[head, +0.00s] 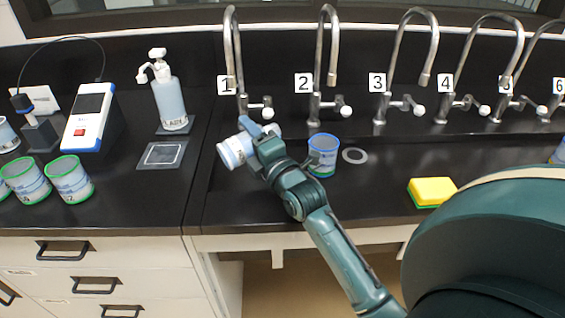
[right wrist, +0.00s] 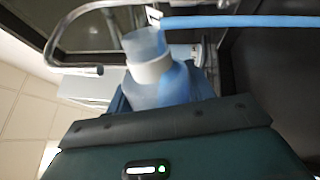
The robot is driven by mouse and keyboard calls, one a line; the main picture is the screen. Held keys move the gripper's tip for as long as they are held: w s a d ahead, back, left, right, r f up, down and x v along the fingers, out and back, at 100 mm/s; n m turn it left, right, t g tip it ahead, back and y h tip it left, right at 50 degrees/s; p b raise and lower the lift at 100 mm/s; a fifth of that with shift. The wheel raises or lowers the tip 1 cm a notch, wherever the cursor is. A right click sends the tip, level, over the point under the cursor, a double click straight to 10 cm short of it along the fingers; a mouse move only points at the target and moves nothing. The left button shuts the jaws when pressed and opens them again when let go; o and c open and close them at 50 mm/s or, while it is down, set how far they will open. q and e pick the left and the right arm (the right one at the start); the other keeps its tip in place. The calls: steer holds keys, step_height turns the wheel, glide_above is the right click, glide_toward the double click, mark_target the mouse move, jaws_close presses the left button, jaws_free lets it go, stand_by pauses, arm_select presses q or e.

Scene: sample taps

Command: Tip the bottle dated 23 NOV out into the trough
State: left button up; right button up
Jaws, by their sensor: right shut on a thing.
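My right gripper (head: 258,138) is shut on a pale blue and white bottle (head: 236,150), which is tipped well over on its side in front of taps 1 and 2. The bottle also shows in the right wrist view (right wrist: 152,68), with a white band around it. It is held above the dark trough (head: 420,152) under the row of taps. I cannot read a date on it, and I see no liquid running out. My left gripper is not in view.
An open blue cup with a green base (head: 323,160) stands just right of my gripper, beside a pale ring (head: 355,155). A yellow sponge (head: 432,190) lies to the right. Several green-rimmed containers (head: 70,180), a meter (head: 90,118) and a pump bottle (head: 169,100) stand left.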

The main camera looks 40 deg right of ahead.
arm_select(q)
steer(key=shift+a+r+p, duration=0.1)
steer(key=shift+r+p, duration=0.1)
steer(key=shift+p, duration=0.1)
arm_select(e)
steer(key=shift+d+f+m, duration=0.15)
steer(key=shift+f+m, duration=0.1)
steer(key=shift+m, duration=0.75)
stand_by(0.4)
arm_select(q)
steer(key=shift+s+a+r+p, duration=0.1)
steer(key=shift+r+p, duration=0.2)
steer(key=shift+p, duration=0.45)
arm_select(e)
steer(key=shift+d+r+m+h, duration=0.1)
steer(key=shift+r+m+h, duration=0.25)
steer(key=shift+m, duration=0.45)
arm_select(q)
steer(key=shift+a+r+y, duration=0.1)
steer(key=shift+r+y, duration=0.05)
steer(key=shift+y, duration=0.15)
arm_select(e)
steer(key=shift+r, duration=0.1)
